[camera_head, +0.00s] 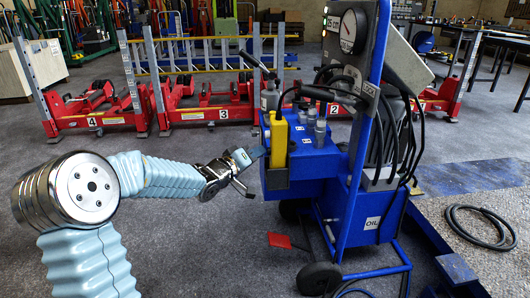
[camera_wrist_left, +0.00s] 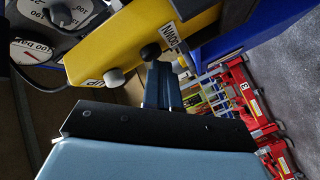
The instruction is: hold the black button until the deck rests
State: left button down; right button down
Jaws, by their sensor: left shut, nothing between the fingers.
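A yellow control box (camera_head: 279,140) hangs at the left side of the blue trolley (camera_head: 320,165). In the left wrist view the yellow box (camera_wrist_left: 145,30) has a black button (camera_wrist_left: 150,51) beside a label that seems to read DOWN, and a grey button (camera_wrist_left: 114,77) by a label that seems to read UP. My left gripper (camera_head: 262,154) is shut and empty, its tips close to the box. In the left wrist view its fingertips (camera_wrist_left: 160,72) are right at the black button; I cannot tell whether they press it. My right gripper is out of view.
A blue platform edge (camera_head: 425,240) and a speckled surface with a coiled black hose (camera_head: 480,228) lie at the right; I cannot tell if this is the deck. Numbered red jacks (camera_head: 210,113) stand behind. A red pedal (camera_head: 280,240) sits low at the trolley.

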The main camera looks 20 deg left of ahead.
pick_arm(q)
jog(key=shift+r, duration=0.1)
dwell(0.6)
jog(key=shift+s+a+p, duration=0.5)
jog(key=shift+a+p, duration=0.25)
jog(key=shift+a, duration=0.05)
jog(key=s+a+p, duration=0.1)
jog(key=a+p, duration=0.1)
jog(key=a, duration=0.1)
jog(key=s+a+p, duration=0.1)
jog(key=shift+s+a, duration=0.15)
jog(key=shift+s, duration=0.15)
dwell(4.4)
